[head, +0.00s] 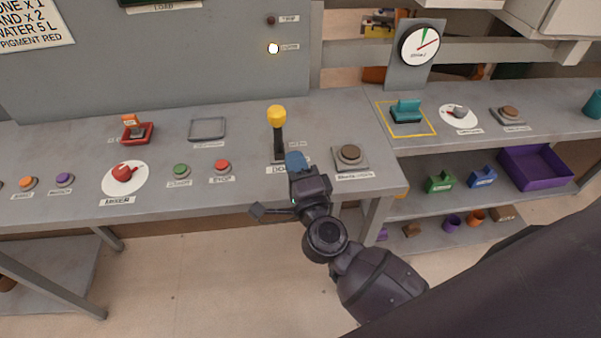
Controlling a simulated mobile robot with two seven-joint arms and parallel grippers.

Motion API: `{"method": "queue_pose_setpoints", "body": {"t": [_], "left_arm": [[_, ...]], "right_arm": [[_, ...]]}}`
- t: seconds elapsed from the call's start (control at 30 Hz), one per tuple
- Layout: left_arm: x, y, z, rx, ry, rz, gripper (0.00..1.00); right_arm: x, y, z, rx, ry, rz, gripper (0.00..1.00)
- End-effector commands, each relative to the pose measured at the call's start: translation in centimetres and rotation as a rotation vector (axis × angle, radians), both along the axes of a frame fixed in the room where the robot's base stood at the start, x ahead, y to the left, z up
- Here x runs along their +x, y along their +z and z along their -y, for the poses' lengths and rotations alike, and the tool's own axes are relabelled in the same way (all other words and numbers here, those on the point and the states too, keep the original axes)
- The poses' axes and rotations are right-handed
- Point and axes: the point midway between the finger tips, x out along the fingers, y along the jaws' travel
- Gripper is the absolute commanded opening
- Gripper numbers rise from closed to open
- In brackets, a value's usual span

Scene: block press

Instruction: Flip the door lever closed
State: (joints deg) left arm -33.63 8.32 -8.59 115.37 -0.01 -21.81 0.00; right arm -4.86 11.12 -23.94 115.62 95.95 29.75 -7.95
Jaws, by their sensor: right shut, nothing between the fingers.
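The door lever (279,140) stands on the middle table, with a black shaft and a yellow knob at its top end. It points up and away from me in the head view. A partly covered label lies at its base. My right gripper (296,161) is shut and empty, its blue fingertips just right of and in front of the lever's base. I cannot tell whether they touch it. The gripper hides part of the base and label. My left gripper is not in view.
A brown button on a grey box (350,156) is close to the right of my gripper. Red (222,167) and green (181,171) buttons and a red knob (122,174) lie to the left. A grey panel (170,55) rises behind. A lower shelf at right holds a purple bin (536,168).

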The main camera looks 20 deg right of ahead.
Motion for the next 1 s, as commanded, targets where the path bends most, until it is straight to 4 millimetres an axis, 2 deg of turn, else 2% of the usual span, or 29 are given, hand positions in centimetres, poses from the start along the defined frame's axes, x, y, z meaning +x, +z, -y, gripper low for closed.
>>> {"method": "queue_pose_setpoints", "body": {"t": [0.3, 0.5, 0.7, 1.0], "left_arm": [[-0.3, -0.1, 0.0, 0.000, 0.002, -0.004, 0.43], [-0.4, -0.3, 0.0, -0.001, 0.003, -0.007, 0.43], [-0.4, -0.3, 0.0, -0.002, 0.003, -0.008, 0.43], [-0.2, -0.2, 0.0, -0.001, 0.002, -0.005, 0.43]], "right_arm": [[5.3, 1.1, 0.4, 0.000, 0.001, 0.002, 0.00], [7.4, 1.4, 0.6, 0.000, 0.001, 0.000, 0.00], [8.2, 1.6, 0.7, 0.001, 0.000, -0.001, 0.00], [8.2, 1.6, 0.7, 0.000, 0.000, -0.001, 0.00]]}}
